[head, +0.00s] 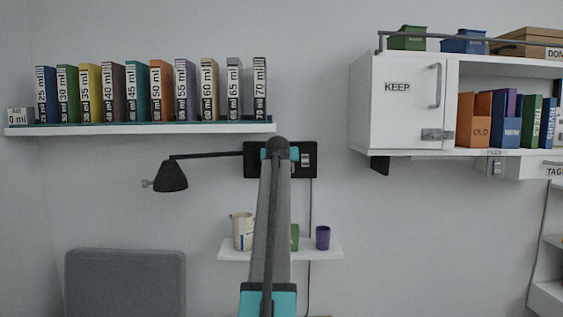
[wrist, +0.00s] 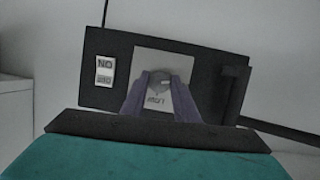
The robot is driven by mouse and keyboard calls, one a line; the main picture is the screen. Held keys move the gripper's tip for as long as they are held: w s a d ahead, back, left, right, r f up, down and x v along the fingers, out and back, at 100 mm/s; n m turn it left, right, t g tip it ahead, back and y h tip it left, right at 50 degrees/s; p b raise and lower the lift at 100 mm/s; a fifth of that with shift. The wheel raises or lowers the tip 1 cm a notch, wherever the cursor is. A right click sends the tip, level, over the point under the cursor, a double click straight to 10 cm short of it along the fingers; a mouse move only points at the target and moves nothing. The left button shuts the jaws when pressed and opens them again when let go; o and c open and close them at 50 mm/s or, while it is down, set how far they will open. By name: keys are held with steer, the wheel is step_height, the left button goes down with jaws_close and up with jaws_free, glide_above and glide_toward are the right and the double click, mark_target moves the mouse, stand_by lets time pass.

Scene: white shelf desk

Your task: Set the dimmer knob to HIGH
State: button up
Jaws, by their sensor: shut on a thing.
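The dimmer knob (wrist: 160,84) sits on a pale square plate (wrist: 180,62) on a black wall panel (wrist: 120,60). My gripper (wrist: 162,80) has its two fingers closed on either side of the knob. The fingers hide much of the knob, so its pointing direction is hard to tell. A small label (wrist: 157,100) shows upside down between the fingers, too blurred to read surely. In the head view my arm covers the middle of the black panel (head: 252,168) and hides the knob and fingertips.
A switch with an upside-down label (wrist: 104,71) sits beside the plate. A black lamp (head: 171,177) reaches left from the panel. A shelf of binders (head: 150,128) is above. A small shelf (head: 328,250) below holds a jug (head: 242,231) and a purple cup (head: 322,238).

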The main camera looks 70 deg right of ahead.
steer(key=shift+f+m+t+y, duration=0.25)
steer(key=shift+m+t, duration=0.35)
steer(key=shift+m, duration=0.3)
steer(key=shift+a, duration=0.1)
steer(key=o, duration=1.1)
steer(key=shift+r, duration=0.2)
steer(key=shift+c, duration=0.2)
steer(key=b+v, duration=0.1)
steer(key=v, duration=1.2)
steer(key=shift+s+a, duration=0.2)
steer(key=shift+a, duration=0.15)
steer(key=shift+w, duration=0.1)
